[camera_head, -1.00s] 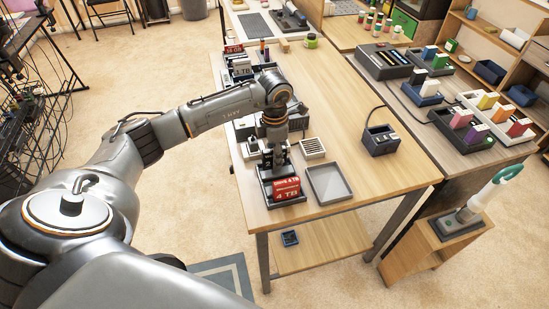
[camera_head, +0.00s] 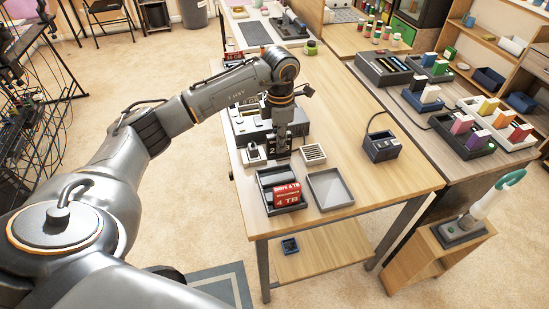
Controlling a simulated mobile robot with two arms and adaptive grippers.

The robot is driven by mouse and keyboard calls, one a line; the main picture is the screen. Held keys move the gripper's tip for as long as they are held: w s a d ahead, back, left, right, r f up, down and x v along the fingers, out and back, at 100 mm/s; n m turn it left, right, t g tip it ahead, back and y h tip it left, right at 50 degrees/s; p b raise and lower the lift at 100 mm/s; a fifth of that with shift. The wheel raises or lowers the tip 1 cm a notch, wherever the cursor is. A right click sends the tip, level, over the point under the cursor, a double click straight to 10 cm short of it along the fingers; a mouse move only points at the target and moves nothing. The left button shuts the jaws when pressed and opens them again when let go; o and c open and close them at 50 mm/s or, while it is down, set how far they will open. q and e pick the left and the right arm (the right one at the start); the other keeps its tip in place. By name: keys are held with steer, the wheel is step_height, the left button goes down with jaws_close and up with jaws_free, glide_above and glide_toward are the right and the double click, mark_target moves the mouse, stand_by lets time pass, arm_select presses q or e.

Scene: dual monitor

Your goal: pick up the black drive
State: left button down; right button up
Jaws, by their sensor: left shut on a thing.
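The black drive (camera_head: 279,149), with a white "2" showing on its face, is held upright in my left gripper (camera_head: 282,132). The gripper is shut on its upper part and covers some of it. The drive hangs behind a dark holder (camera_head: 265,205) near the table's front left corner. A red drive marked 4 TB (camera_head: 287,195) stands in that holder, with an empty space to its left. My right gripper does not show.
A shallow grey tray (camera_head: 347,195) lies right of the holder, with a small slatted white box (camera_head: 314,154) behind it. A grey device (camera_head: 245,124) is partly hidden by my arm. A dark dock (camera_head: 382,146) stands at right; the table between is mostly clear.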

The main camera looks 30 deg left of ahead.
arm_select(q)
steer(key=w+r+b, duration=0.1)
steer(key=w+r, duration=0.6)
steer(key=w, duration=0.4)
steer(key=shift+w+b, duration=0.3)
steer(key=shift+w, duration=0.1)
steer(key=shift+r, duration=0.15)
